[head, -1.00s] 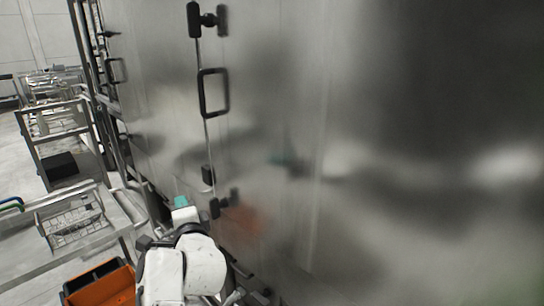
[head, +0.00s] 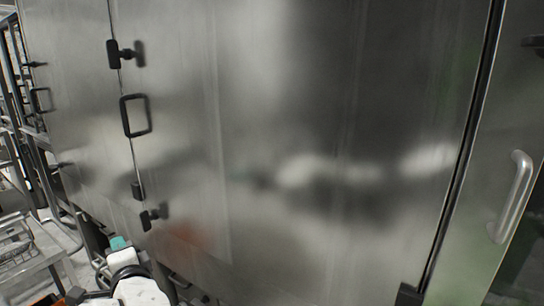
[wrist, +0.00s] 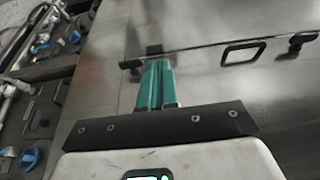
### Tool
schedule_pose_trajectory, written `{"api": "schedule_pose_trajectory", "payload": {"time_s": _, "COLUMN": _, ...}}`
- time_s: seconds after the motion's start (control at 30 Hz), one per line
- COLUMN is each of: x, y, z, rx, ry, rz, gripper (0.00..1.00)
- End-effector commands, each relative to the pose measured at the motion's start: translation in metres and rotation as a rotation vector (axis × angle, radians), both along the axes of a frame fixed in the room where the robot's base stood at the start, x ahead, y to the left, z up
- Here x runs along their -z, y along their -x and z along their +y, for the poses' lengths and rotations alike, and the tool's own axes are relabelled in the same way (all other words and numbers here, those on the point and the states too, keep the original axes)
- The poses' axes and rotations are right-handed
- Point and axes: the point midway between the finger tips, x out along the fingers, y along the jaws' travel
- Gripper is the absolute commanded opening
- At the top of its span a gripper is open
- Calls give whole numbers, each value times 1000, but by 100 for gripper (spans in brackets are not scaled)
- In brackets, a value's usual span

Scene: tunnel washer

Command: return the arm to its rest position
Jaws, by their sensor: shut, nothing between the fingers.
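My gripper (wrist: 157,72) shows in the wrist view with its two teal fingers side by side and shut, nothing between them. In that view it points toward the steel washer panel (wrist: 200,75), and I cannot tell the gap to it. In the head view my white arm is at the bottom left, in front of the large steel washer wall (head: 300,120). A teal patch shows there at the top of the arm; the fingers themselves are not clear.
The washer wall carries a black rectangular handle (head: 136,115) and black latches (head: 121,54). A metal bar handle (head: 511,197) is at the right. A metal rack table (head: 30,255) stands at the lower left. Pipes and blue-capped valves (wrist: 28,158) show in the wrist view.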

Motion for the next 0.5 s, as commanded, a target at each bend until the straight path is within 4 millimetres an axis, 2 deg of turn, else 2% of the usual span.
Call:
{"api": "schedule_pose_trajectory", "payload": {"time_s": 0.37, "x": 25, "y": -18, "z": -47, "rx": 28, "ry": 119, "rz": -17, "gripper": 0}}
{"api": "schedule_pose_trajectory", "payload": {"time_s": 0.5, "x": 42, "y": -28, "z": -79, "rx": 45, "ry": 198, "rz": -25, "gripper": 0}}
